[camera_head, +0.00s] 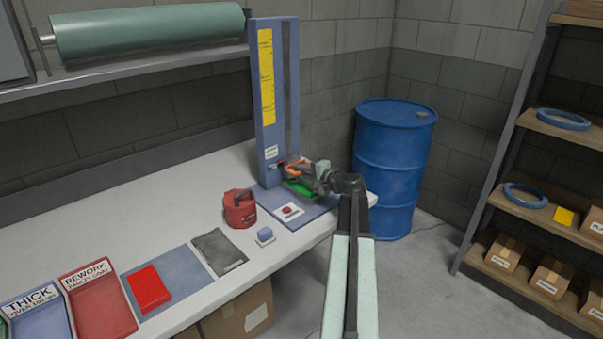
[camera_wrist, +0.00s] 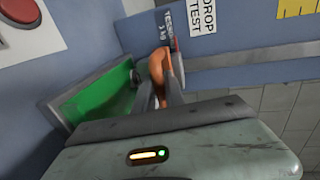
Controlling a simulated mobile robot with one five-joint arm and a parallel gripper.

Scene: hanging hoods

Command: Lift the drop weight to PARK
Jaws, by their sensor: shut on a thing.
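The drop test stand (camera_head: 269,100) is a tall blue frame with a yellow scale on its column, on the bench's far right end. An orange handle (camera_head: 296,167) sits low in front of the column; it also shows in the wrist view (camera_wrist: 157,62). It seems to belong to the drop weight, whose body is mostly hidden. My gripper (camera_head: 302,173) is at the foot of the stand. In the wrist view my gripper (camera_wrist: 160,88) is shut on the orange handle. I cannot read a PARK mark on the scale.
A green pad in a grey frame (camera_wrist: 105,98) lies below the handle. A red button (camera_head: 287,210) is on the stand's base. A red container (camera_head: 240,208) and small blue block (camera_head: 265,234) stand nearby. A blue drum (camera_head: 392,160) is right of the bench.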

